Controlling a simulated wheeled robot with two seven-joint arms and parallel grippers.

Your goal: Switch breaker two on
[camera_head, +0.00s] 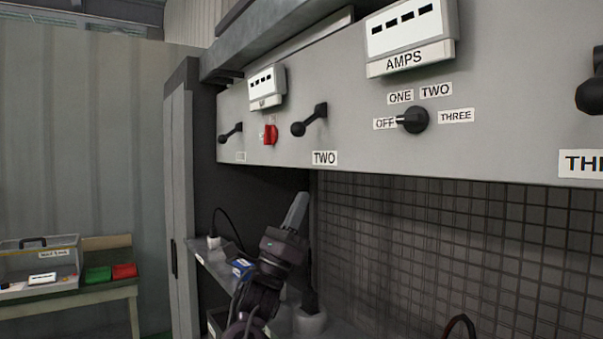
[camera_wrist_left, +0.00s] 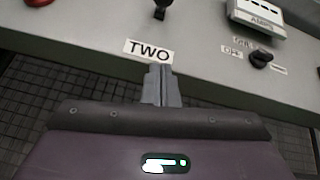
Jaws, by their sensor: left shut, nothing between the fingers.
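The breaker two lever (camera_head: 310,120) is a black handle with a round knob on the grey panel (camera_head: 350,100), above the label TWO (camera_head: 324,158). In the head view its knob points to the lower left. My left gripper (camera_head: 300,200) is shut and empty, pointing up below the panel, to the lower left of the TWO label. In the left wrist view the fingertips (camera_wrist_left: 158,70) appear just under the TWO label (camera_wrist_left: 149,50), and the lower part of the lever (camera_wrist_left: 160,9) shows at the top edge. My right gripper is not in view.
Left of the lever are a red switch (camera_head: 270,134) and another black lever (camera_head: 230,132). To the right are a rotary selector knob (camera_head: 412,120) under the AMPS meter (camera_head: 411,32) and a partly cut-off lever (camera_head: 591,92). Dark mesh (camera_head: 450,240) lies below the panel.

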